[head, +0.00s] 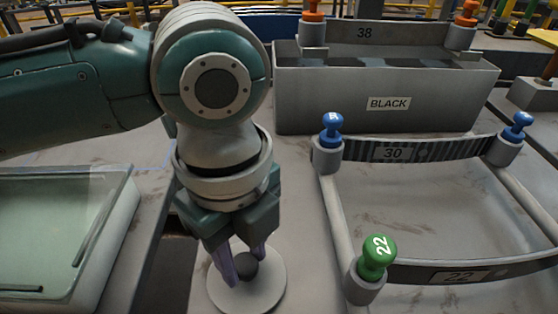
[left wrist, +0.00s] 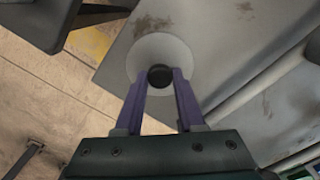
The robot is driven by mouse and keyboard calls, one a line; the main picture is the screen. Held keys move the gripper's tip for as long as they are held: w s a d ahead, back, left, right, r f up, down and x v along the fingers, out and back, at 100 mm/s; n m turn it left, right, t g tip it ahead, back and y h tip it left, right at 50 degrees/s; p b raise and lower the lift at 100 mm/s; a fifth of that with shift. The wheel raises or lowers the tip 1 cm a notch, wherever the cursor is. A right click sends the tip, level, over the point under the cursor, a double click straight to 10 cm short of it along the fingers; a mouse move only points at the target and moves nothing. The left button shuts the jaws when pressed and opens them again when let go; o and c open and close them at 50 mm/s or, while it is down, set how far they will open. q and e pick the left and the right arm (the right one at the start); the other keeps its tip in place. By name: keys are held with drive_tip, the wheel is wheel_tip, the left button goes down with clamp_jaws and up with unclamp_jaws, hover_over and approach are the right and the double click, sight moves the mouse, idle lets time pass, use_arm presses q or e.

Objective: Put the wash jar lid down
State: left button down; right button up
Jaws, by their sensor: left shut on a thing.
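The wash jar lid (head: 262,292) is a pale round disc with a dark round knob in its middle. My left gripper (head: 246,268) points down and is shut on the dark knob, one purple finger on each side. The lid also shows in the left wrist view (left wrist: 148,48), with the knob between the fingertips of my left gripper (left wrist: 160,78). In the head view the lid is over the grey surface, near its left edge. I cannot tell whether it touches that surface. No jar shows clearly, and my right gripper is not in view.
A grey tank labelled BLACK (head: 385,103) stands at the back. A rack with blue knobs (head: 332,128) and a green knob (head: 376,255) is close on the right. A shallow tray (head: 120,225) is at the left, beyond a dark gap. The grey top (head: 300,200) between lid and rack is clear.

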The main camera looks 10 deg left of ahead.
sight(244, 263)
use_arm(q)
drive_tip(key=shift+f, duration=0.35)
drive_tip(key=shift+f, duration=0.15)
drive_tip(key=c, duration=0.5)
unclamp_jaws()
wheel_tip(244, 263, up, 12)
drive_tip(key=p, duration=0.2)
drive_tip(key=s+d+f+n+t+h, duration=0.2)
drive_tip(key=s+d+f+n+h, duration=0.3)
drive_tip(key=n, duration=0.6)
drive_tip(key=s+a+n+y, duration=0.1)
drive_tip(key=s+a+n, duration=0.1)
drive_tip(key=a+n, duration=0.1)
drive_tip(key=s+a+f+n+t+y, duration=0.1)
drive_tip(key=s+a+n+y, duration=0.1)
drive_tip(key=a+n, duration=0.2)
drive_tip(key=s+a+n+y, duration=0.1)
drive_tip(key=s+a+n, duration=0.2)
drive_tip(key=a, duration=0.4)
drive_tip(key=shift+s+a+f+n+t+y, duration=0.15)
drive_tip(key=shift+f+n+t+y, duration=0.15)
drive_tip(key=shift+n+y, duration=0.15)
